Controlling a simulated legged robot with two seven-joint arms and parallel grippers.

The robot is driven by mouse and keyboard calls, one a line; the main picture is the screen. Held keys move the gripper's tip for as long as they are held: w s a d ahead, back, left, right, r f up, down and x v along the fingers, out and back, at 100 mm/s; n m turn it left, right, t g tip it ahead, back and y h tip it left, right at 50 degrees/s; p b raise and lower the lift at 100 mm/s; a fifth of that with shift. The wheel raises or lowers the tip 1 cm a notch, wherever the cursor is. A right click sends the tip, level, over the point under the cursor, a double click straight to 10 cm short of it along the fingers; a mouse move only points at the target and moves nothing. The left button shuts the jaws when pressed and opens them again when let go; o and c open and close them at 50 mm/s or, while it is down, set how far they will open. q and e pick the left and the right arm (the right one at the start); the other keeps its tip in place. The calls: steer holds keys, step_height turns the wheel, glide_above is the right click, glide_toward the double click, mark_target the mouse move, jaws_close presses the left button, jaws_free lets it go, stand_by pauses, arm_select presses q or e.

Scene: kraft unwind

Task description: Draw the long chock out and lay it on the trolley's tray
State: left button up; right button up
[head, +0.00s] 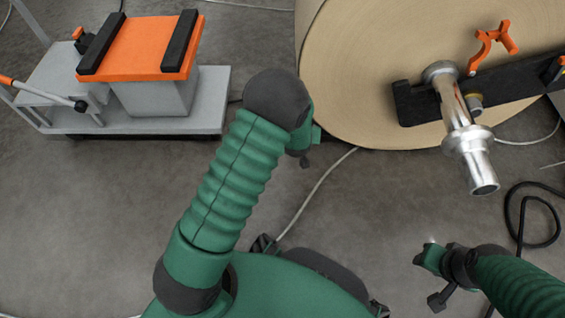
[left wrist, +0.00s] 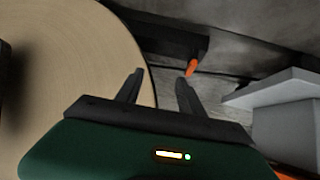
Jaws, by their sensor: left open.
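The trolley (head: 215,105) stands at the upper left of the head view, with an orange top (head: 140,45) between two black bars on a grey block. No long chock can be clearly made out in the head view. In the left wrist view a small orange piece (left wrist: 192,67) shows low beside the roll, just beyond the right fingertip; I cannot tell whether it is the chock. My left gripper (left wrist: 159,77) is open and empty, beside the roll's edge. In the head view my arm mostly hides it. My right gripper (head: 432,278) is over bare floor at lower right; its jaws are unclear.
A large kraft roll (head: 360,70) fills the upper middle. A metal shaft (head: 460,115) sticks out from it, near a black beam (head: 515,92) and an orange clamp (head: 492,45). A black cable (head: 523,215) and a pale cable (head: 315,195) lie on the floor. Floor below the trolley is clear.

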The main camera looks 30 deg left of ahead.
arm_select(q)
steer(key=a+f+t+y, duration=0.3)
steer(key=a+f, duration=0.1)
steer(key=f, duration=0.4)
steer(key=a+f+n+t+y, duration=0.1)
steer(key=a+f+t+y, duration=0.2)
steer(key=f, duration=0.4)
steer(key=shift+a+f+b, duration=0.4)
steer(key=shift+a+b, duration=0.05)
steer(key=shift+a, duration=0.1)
arm_select(e)
steer(key=f, duration=0.3)
steer(key=shift+d+f, duration=0.3)
steer(key=shift+f, duration=0.05)
